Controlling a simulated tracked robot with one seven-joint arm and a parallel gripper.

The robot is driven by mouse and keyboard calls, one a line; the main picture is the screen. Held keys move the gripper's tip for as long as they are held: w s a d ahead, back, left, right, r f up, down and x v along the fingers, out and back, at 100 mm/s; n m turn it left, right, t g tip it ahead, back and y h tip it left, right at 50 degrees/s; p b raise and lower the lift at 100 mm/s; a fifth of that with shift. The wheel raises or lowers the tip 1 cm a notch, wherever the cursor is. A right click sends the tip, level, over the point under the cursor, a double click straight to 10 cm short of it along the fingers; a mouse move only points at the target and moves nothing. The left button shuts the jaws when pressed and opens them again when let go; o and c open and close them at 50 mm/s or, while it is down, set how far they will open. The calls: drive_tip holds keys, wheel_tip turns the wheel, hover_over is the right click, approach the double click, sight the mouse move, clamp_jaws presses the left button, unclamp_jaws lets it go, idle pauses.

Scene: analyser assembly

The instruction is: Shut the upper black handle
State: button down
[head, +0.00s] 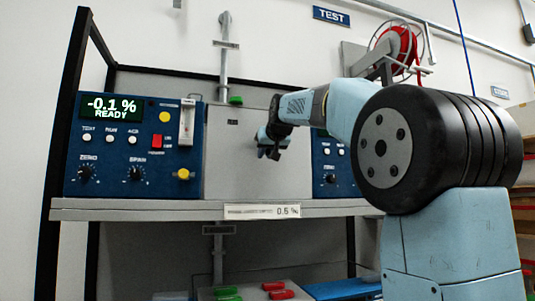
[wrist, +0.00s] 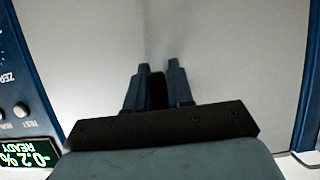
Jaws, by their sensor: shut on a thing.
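My gripper (head: 272,148) is in front of the grey panel (head: 225,165) between the two blue analyser units. In the wrist view, my gripper (wrist: 158,72) has its two blue-grey fingers on either side of a black piece, which looks like the black handle (wrist: 157,94). The fingers are shut on it, one on each side. Its lower part is hidden behind the dark gripper body. In the head view I cannot pick the handle out from the dark fingers.
The left blue unit (head: 130,180) shows -0.1 % READY. The right unit (head: 328,165) is mostly behind my arm. The shelf edge (head: 130,205) runs below them. Red and green pieces (head: 280,294) lie lower down.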

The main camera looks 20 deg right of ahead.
drive_tip(key=shift+w+f, duration=0.1)
drive_tip(key=shift+f, duration=0.1)
drive_tip(key=c, duration=1.2)
unclamp_jaws()
drive_tip(key=shift+o, duration=0.6)
drive_tip(key=shift+r, duration=0.15)
drive_tip(key=v, duration=1.3)
drive_tip(key=shift+s, duration=0.3)
drive_tip(key=shift+r, duration=0.1)
